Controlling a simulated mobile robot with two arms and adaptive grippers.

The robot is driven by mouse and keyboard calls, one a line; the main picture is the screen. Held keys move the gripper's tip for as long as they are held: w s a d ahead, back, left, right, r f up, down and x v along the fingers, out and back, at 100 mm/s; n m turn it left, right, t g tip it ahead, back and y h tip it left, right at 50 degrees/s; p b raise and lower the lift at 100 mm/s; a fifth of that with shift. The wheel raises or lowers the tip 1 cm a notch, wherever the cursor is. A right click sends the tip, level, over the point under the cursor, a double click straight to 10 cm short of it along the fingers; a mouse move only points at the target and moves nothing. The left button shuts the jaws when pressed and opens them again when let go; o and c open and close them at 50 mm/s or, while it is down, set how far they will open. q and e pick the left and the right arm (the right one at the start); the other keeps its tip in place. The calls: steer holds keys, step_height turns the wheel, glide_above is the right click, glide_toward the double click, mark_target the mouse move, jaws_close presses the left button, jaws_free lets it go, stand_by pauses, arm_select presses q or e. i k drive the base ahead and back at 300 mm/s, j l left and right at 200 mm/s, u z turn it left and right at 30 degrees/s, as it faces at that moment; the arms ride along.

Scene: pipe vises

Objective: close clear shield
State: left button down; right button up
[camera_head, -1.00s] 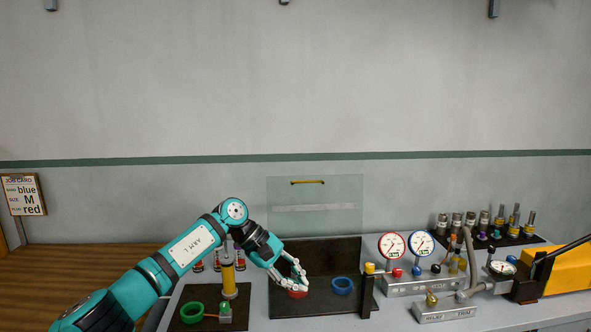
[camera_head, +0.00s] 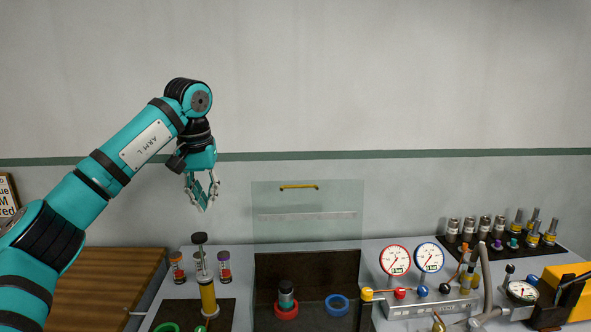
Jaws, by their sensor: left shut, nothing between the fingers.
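The clear shield (camera_head: 308,203) stands upright at the back of a dark bay (camera_head: 308,264), with its yellow handle (camera_head: 299,186) along the top edge. Inside the bay, a dark cylinder with a teal band (camera_head: 286,291) stands in a red ring (camera_head: 286,313). A blue ring (camera_head: 336,304) beside it looks empty. My left gripper (camera_head: 206,203) is shut and empty, pointing down in the air to the left of the shield, clear of it. My right gripper is not in view.
A tall yellow-and-grey pump (camera_head: 207,296) and small capped vials (camera_head: 224,266) stand left of the bay. Two gauges (camera_head: 429,257), valves and pipes crowd the bench to the right. A rack of fittings (camera_head: 510,240) is behind them. The air before the wall is free.

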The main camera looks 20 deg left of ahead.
mark_target(341, 215)
steer(key=i, duration=1.4)
